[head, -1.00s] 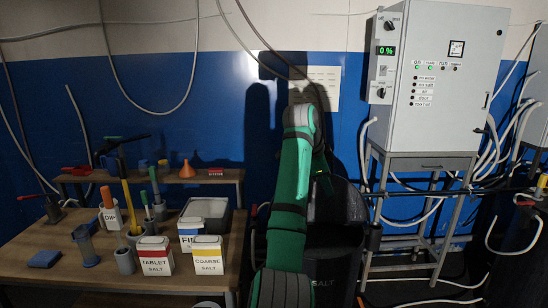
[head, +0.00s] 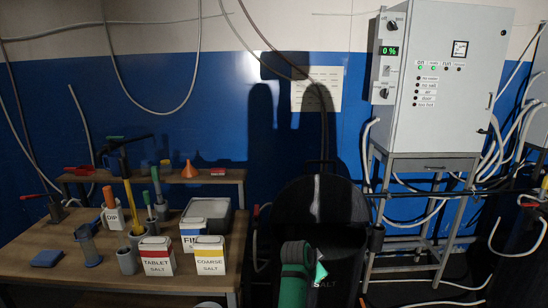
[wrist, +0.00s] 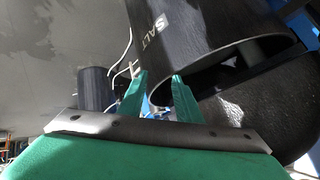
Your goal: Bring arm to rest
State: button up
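My gripper (wrist: 159,90) shows in the wrist view with its two green fingers apart and nothing between them. Beyond the fingers is the black salt bin (wrist: 190,45), with SALT lettered on its side and a dark opening at its rim. In the head view, my green arm is low at the bottom centre, in front of the salt bin (head: 345,205). The fingers are not clear in the head view.
A wooden table (head: 110,277) at left holds a tablet salt box (head: 157,257), a coarse salt box (head: 210,256) and tools. A control cabinet (head: 445,80) reading 0 % stands on a metal frame (head: 440,165) at right. Hoses hang nearby.

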jog(key=s+a+f+n+t+y, duration=0.1)
jog(key=s+a+f+n+t, duration=0.15)
jog(key=s+f, duration=0.9)
jog(key=s+a+f+n+t+y, duration=0.1)
jog(key=s+a+f+n, duration=0.25)
jog(key=s+f, duration=0.75)
jog(key=s+a+r+n+t+y, duration=0.1)
jog(key=s+a+n, duration=0.25)
jog(key=s, duration=1.05)
jog(key=s+a+r+n+t+y, duration=0.15)
jog(key=s+a, duration=0.25)
jog(key=s, duration=1)
jog(key=s+a+r+n+t, duration=0.2)
jog(key=s+r, duration=1.2)
jog(key=shift+s+a+y, duration=0.15)
jog(key=shift+a+y, duration=0.2)
jog(key=shift+a, duration=0.05)
jog(key=shift+s, duration=0.1)
